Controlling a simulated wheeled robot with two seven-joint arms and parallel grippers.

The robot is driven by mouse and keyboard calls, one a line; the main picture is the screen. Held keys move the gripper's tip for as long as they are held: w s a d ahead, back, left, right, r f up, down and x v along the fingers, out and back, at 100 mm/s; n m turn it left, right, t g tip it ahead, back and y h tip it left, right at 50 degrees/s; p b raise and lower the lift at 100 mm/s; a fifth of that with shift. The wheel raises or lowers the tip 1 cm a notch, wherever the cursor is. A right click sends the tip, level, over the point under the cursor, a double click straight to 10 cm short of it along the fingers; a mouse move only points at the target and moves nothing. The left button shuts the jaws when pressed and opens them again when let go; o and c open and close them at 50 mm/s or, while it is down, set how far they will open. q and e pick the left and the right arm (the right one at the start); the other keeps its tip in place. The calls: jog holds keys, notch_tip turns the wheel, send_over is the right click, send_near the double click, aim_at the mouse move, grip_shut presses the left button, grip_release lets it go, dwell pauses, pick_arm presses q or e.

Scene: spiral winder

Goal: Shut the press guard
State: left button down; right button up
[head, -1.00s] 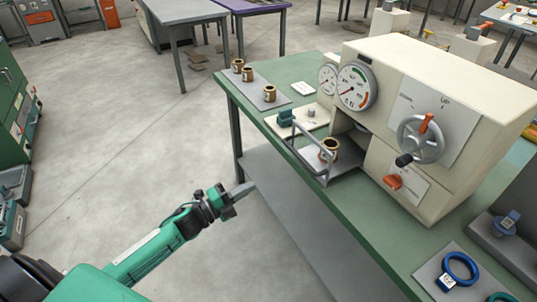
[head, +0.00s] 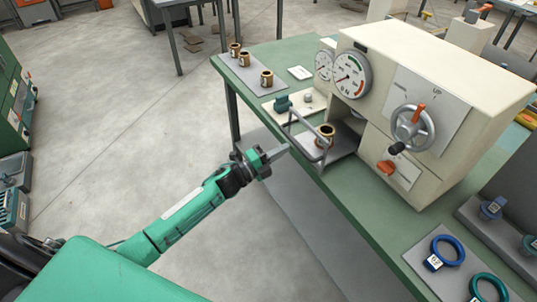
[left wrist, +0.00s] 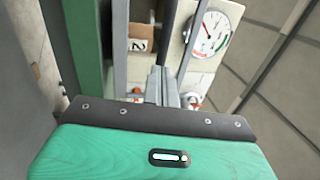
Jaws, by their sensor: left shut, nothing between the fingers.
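The press guard (head: 309,126) is a grey bar frame standing at the front edge of the cream press (head: 440,85), out from its opening. A copper bushing (head: 325,132) sits on the plate behind it, and the opening is uncovered. My left gripper (head: 283,150) is shut and empty, just in front of and below the guard, apparently short of touching it. In the left wrist view the shut fingers (left wrist: 163,85) point toward the press, with grey bars (left wrist: 120,45) and a labelled bushing (left wrist: 142,38) beyond. My right gripper is out of view.
The press stands on a green-topped bench (head: 355,205). Several copper bushings stand on a grey plate (head: 249,78) at the far left. A blue ring (head: 447,250) and a green ring (head: 487,288) lie at the near right.

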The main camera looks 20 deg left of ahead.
aim_at(326, 130)
pick_arm(q)
jog(key=shift+w+d+r, duration=0.1)
jog(key=shift+w+d, duration=0.3)
jog(key=shift+w, duration=0.05)
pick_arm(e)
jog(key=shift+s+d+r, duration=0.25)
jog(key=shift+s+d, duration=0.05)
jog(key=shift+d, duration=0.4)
